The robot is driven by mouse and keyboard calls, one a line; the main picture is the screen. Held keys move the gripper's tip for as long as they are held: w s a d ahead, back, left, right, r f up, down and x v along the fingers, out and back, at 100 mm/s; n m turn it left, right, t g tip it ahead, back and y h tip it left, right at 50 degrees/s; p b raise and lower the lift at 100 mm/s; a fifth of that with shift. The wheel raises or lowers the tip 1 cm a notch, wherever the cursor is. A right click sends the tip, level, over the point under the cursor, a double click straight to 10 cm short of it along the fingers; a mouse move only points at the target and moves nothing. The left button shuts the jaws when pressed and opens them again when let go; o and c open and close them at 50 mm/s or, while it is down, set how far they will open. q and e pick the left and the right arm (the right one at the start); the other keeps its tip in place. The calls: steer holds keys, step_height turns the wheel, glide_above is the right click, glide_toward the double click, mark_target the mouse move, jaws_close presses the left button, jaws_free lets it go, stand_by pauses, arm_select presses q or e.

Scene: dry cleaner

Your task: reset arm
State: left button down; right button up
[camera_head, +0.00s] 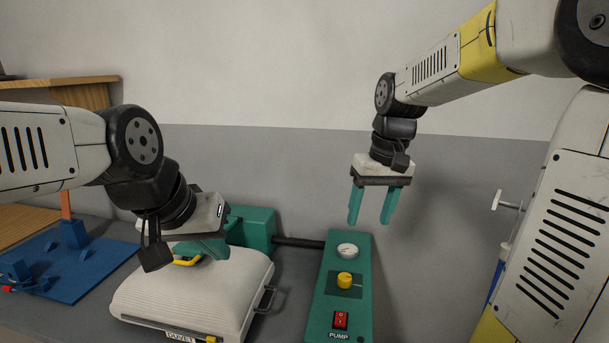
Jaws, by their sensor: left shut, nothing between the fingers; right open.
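My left gripper (205,249) comes in from the left and is shut and empty. In the picture its teal fingers lie over the back of a white ribbed case labelled "DUVET" (190,290), in front of a yellow part (186,261). I cannot tell whether they touch it. My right gripper (370,219) hangs from the upper right with its two teal fingers apart and pointing down. It is empty and appears above the back of the green pump panel (324,265).
The pump panel carries a gauge (347,250), a yellow knob (345,280) and a red switch (341,320). A dark pipe (298,243) joins it to a green block (252,229). A blue board (85,265) lies at left near a wooden shelf (88,95). A grey wall stands behind.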

steer(key=s+r+m+t, duration=0.1)
steer(key=s+t, duration=0.3)
steer(key=s, duration=0.9)
steer(key=shift+s+d+m+t+y, duration=0.25)
steer(key=shift+s+m+t+y, duration=0.15)
